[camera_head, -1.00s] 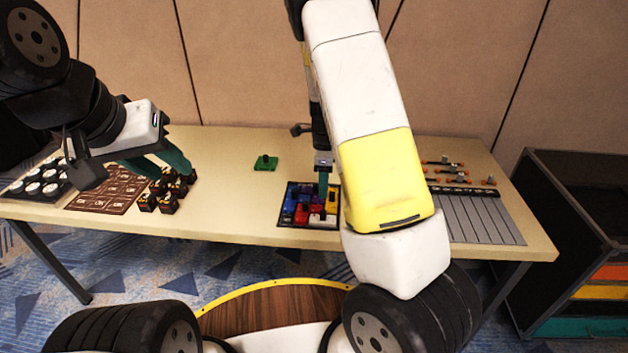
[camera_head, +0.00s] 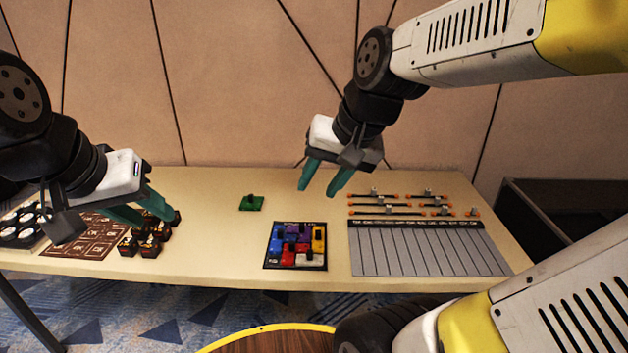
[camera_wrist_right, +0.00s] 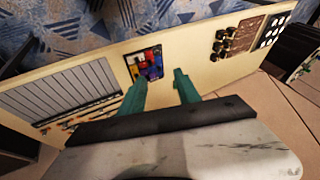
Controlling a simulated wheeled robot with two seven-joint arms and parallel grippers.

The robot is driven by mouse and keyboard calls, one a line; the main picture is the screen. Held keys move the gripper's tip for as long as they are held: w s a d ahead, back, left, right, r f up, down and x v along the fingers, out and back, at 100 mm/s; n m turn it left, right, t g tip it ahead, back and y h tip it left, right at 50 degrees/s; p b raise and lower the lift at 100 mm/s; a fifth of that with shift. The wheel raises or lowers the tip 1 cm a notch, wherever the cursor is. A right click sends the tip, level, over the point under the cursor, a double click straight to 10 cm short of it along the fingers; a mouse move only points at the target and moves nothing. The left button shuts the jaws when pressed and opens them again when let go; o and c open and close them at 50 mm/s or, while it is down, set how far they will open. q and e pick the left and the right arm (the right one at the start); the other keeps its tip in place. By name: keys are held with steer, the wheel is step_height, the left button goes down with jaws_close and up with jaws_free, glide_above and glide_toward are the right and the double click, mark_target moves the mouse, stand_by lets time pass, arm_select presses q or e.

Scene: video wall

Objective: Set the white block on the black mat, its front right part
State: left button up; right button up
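The white block (camera_head: 310,259) lies on the black mat (camera_head: 268,263), in its front right part, beside red, blue, purple and yellow blocks. The mat also shows in the right wrist view (camera_wrist_right: 130,68). My right gripper (camera_head: 318,191) is open and empty, raised above and behind the mat; its spread fingers show in the right wrist view (camera_wrist_right: 158,79). My left gripper (camera_head: 156,218) is open at the left, its fingers close to several small dark pieces; nothing is seen between them.
The small dark pieces (camera_head: 150,240) stand beside a brown board (camera_head: 95,238) at the left. A grey striped panel (camera_head: 425,250) lies right of the mat, with orange-ended rods (camera_head: 375,196) behind it. Bare table surrounds the mat.

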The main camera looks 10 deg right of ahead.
steer(key=s+n, duration=0.1)
steer(key=s, duration=0.1)
steer(key=s+r+n+t, duration=0.1)
steer(key=s+n, duration=0.1)
steer(key=shift+d+h, duration=0.15)
steer(key=shift+h, duration=0.15)
stand_by(0.9)
